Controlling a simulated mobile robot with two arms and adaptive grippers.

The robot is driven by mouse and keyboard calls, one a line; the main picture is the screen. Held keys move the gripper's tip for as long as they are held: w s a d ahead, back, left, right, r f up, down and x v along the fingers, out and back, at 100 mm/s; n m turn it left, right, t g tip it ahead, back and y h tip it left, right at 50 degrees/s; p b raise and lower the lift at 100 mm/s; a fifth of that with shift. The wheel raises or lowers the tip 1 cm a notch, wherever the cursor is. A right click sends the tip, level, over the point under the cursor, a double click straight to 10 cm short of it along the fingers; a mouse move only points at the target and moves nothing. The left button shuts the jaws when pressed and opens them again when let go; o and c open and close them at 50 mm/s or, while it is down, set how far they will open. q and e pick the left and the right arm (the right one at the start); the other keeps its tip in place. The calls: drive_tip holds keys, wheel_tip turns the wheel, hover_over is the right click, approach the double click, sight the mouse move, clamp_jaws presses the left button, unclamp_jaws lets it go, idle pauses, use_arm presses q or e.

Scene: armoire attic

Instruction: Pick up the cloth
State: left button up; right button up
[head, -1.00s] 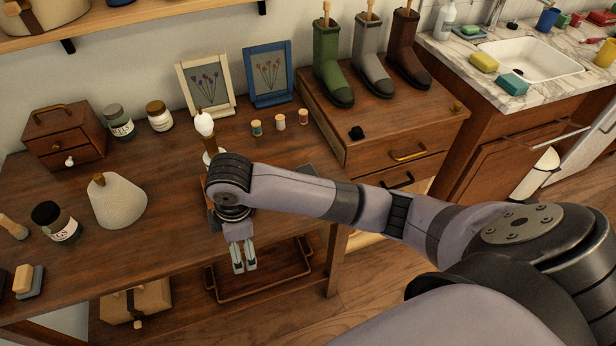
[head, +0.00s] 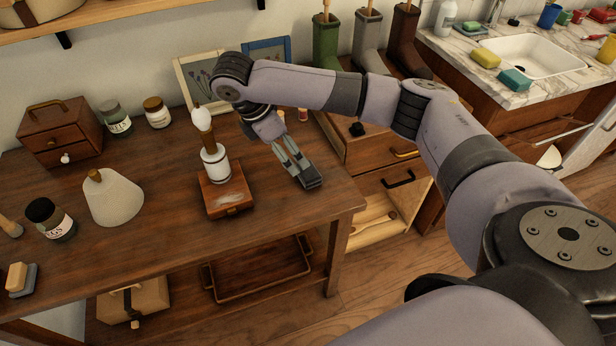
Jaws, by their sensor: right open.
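A small dark grey piece (head: 310,180), which may be the folded cloth, lies on the wooden table (head: 150,235) near its right end. My right gripper (head: 298,172) reaches down to it from above. Its two fingers are apart, with their tips at the piece's near-left side and partly over it. I cannot tell whether they touch it. Part of the piece is hidden behind the fingers. My left gripper is not in view.
A wooden box with a white-and-brown grinder (head: 215,165) stands just left of my right gripper. Picture frames (head: 195,75) and boots (head: 327,45) stand behind my arm. A cream cone (head: 113,200) and jars (head: 158,113) are farther left. The table's front middle is clear.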

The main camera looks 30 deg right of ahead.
hover_over(307, 171)
drive_tip(key=a, duration=0.3)
wheel_tip(307, 171, down, 6)
drive_tip(key=shift+d+r, duration=0.1)
drive_tip(key=shift+d, duration=0.05)
drive_tip(key=shift+w+d+x, duration=0.1)
drive_tip(key=shift+d+x, duration=0.05)
drive_tip(key=shift+x, duration=1.15)
drive_tip(key=shift+w+d+x, duration=0.15)
drive_tip(key=shift+x, duration=1.15)
drive_tip(key=shift+r, duration=0.1)
drive_tip(key=shift+c, duration=0.5)
drive_tip(key=c, duration=1)
